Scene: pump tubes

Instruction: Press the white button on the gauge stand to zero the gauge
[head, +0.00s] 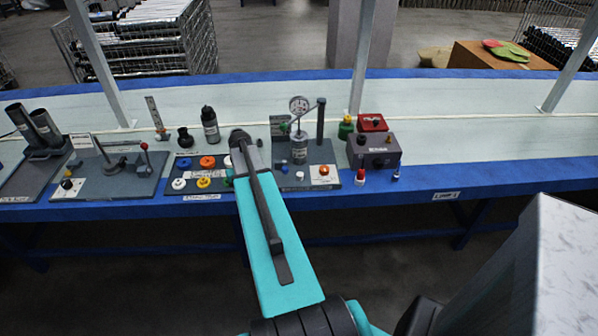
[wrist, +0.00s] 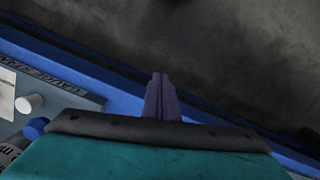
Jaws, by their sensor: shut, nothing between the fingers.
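The gauge stand (head: 318,150) is a grey base on the table with a round dial gauge (head: 299,105) on a post. Its white button (head: 299,175) is near the front edge of the base. In the wrist view the white button (wrist: 30,103) is at the left, beside a white label and the printed stand name. A blue knob (wrist: 36,127) is close to it. My gripper (wrist: 161,92) is shut and empty, with its fingertips over the table's blue front edge, apart from the button. In the head view my arm hides the fingers.
A tray of coloured caps (head: 203,172) lies left of the gauge stand. A dark box (head: 374,151) and a red-capped vial (head: 360,177) stand to its right. The table is clear farther right. Beyond the blue front edge (head: 440,190) is dark floor.

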